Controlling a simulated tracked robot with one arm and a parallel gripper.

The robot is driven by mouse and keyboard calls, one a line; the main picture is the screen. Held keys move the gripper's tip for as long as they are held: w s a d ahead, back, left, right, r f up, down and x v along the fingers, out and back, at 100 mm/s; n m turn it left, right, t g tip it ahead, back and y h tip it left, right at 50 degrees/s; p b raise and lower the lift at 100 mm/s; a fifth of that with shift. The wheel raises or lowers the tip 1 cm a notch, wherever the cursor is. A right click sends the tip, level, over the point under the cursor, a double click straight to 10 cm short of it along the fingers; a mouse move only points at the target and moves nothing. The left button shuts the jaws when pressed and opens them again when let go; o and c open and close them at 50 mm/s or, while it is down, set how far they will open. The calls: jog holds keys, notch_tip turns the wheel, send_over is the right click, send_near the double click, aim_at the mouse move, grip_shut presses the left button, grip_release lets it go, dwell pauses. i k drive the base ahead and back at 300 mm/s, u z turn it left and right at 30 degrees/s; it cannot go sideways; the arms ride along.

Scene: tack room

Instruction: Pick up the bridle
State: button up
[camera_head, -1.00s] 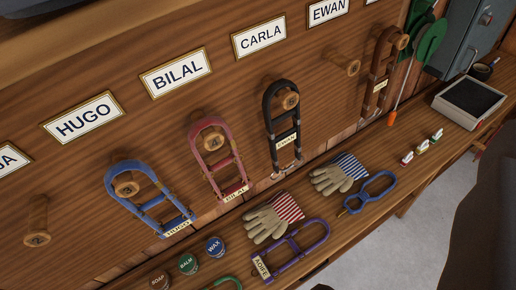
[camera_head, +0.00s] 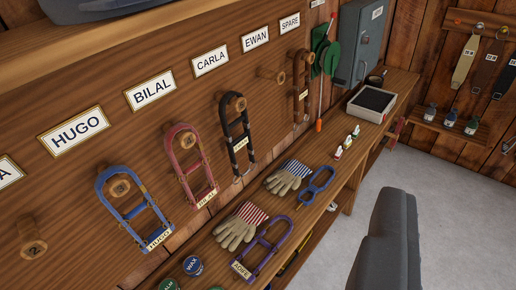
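Several bridles hang on wooden pegs on the wall: a blue one tagged HUGO (camera_head: 130,212), a red one tagged BILAL (camera_head: 190,167), a black one (camera_head: 226,126) with a tag too small to read surely, and a brown one (camera_head: 296,87) farther back. A purple bridle tagged AOIFE (camera_head: 281,240) lies on the bench below. A dark blue strap piece (camera_head: 318,190) lies farther along the bench; I cannot tell if it is a bridle.
Empty pegs show at left (camera_head: 32,240) and beyond the black bridle (camera_head: 270,75). Striped gloves (camera_head: 236,229), tins (camera_head: 193,265) and a grey tray (camera_head: 351,109) are on the bench (camera_head: 336,178). Grey floor (camera_head: 450,200) is clear.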

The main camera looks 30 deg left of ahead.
aim_at(245, 138)
jog(key=z, duration=2.3)
jog(key=i, duration=1.4)
jog(key=u, duration=3.75)
jog(key=i, duration=0.35)
jog(key=u, duration=0.1)
